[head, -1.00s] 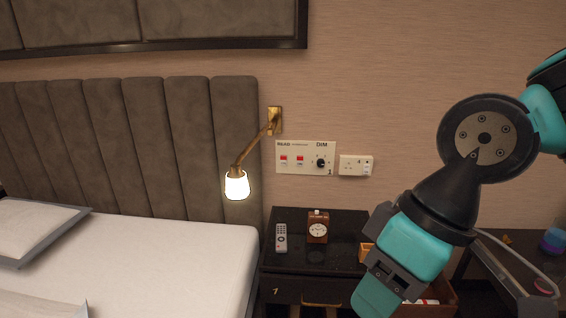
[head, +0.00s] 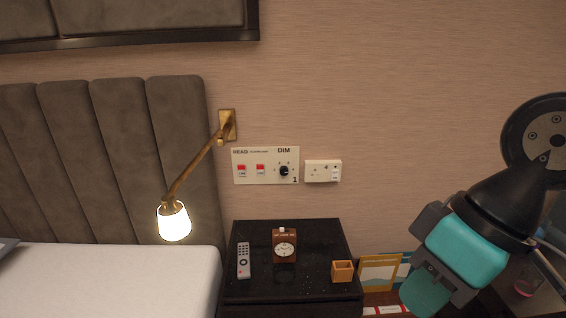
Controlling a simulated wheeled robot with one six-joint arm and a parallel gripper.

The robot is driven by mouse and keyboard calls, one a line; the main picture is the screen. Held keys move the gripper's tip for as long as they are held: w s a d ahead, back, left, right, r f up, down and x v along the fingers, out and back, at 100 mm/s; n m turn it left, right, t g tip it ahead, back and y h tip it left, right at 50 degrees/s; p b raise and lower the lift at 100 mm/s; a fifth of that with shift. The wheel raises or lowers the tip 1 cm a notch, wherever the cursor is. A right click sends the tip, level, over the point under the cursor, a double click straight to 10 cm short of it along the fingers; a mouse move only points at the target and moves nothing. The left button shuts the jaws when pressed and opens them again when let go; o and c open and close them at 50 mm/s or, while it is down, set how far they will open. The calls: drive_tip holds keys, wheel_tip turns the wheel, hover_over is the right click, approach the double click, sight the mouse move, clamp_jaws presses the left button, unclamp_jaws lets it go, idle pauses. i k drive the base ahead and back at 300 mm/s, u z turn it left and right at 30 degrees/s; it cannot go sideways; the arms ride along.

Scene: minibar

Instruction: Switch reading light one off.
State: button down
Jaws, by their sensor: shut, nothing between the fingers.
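The wall panel (head: 265,178) marked READ and DIM is on the wall above the nightstand in the head view. It has two small switches with red tops, a left switch (head: 241,171) and a right switch (head: 260,170), and a black dimmer knob (head: 284,171) at its right. The reading light (head: 174,222) on a brass arm glows beside the headboard. My gripper (head: 425,296) is at the lower right, shut and empty, pointing down and well away from the panel. Its fingertips are near the bottom edge.
The black nightstand (head: 308,290) carries a remote (head: 243,261), a wooden clock (head: 284,245) and a small orange box (head: 342,271). A white socket (head: 323,171) is right of the panel. The bed (head: 110,281) is at left. The wall before the panel is clear.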

sight(242, 167)
drive_tip(key=z, duration=0.1)
drive_tip(key=i, duration=1.05)
drive_tip(key=u, duration=0.5)
